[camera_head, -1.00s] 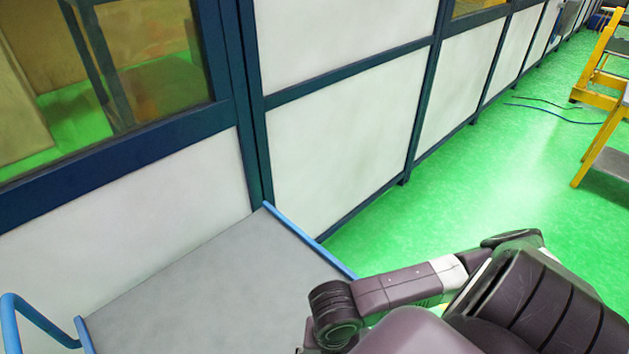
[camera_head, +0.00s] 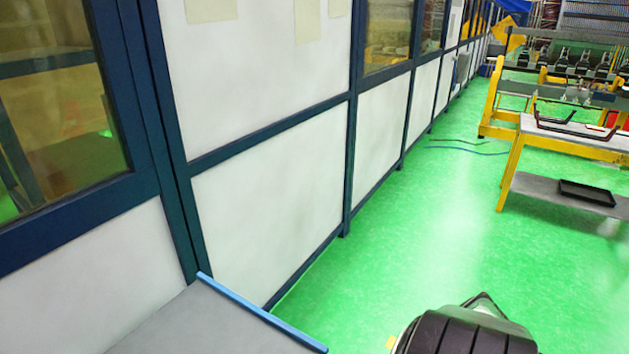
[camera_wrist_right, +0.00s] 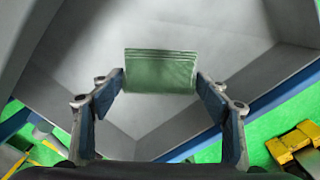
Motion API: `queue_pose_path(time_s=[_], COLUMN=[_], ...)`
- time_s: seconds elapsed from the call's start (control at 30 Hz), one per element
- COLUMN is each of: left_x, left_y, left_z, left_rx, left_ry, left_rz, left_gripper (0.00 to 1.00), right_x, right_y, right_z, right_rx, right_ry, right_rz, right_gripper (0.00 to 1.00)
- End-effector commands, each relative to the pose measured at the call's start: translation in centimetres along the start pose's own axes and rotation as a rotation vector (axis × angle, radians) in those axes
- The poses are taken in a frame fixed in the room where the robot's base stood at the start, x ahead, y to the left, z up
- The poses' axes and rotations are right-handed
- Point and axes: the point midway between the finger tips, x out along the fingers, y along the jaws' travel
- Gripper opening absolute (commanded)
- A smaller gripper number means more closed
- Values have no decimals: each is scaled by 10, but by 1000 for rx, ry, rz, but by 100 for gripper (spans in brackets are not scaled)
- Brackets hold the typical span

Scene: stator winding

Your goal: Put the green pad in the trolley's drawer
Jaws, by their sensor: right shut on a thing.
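The green pad (camera_wrist_right: 160,72) is between the two fingers of my right gripper (camera_wrist_right: 160,82) in the right wrist view. The gripper is shut on it, and the pad's ridged face shows. Behind it is a grey tray-like space with sloping sides (camera_wrist_right: 220,30); I cannot tell for sure whether this is the trolley's drawer, or whether the pad touches it. The trolley's grey top (camera_head: 215,325) with its blue edge bar (camera_head: 262,312) shows at the bottom of the head view. No drawer shows there. My left gripper is in neither view.
A white panelled wall (camera_head: 270,180) with dark blue frames stands behind the trolley. Green floor (camera_head: 400,240) is open to its right. A yellow-framed table (camera_head: 570,140) with a black tray (camera_head: 587,193) stands farther right. A thin cable (camera_head: 470,149) lies on the floor.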

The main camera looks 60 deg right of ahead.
Motion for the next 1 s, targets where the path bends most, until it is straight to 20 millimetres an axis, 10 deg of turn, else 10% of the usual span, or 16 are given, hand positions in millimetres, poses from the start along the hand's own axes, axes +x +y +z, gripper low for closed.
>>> queue_pose_path(time_s=[0.43,0.87,0.9,1.0], left_x=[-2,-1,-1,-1], left_y=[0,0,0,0], left_z=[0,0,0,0], left_rx=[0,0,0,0], left_ry=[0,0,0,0], left_rz=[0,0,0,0], left_gripper=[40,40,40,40], right_x=[51,58,57,57], right_y=[0,1,1,1], right_z=[0,0,0,0], right_rx=[1,0,0,0], right_ry=[1,0,0,0], right_rz=[0,1,1,1], right_gripper=[46,46,73,84])
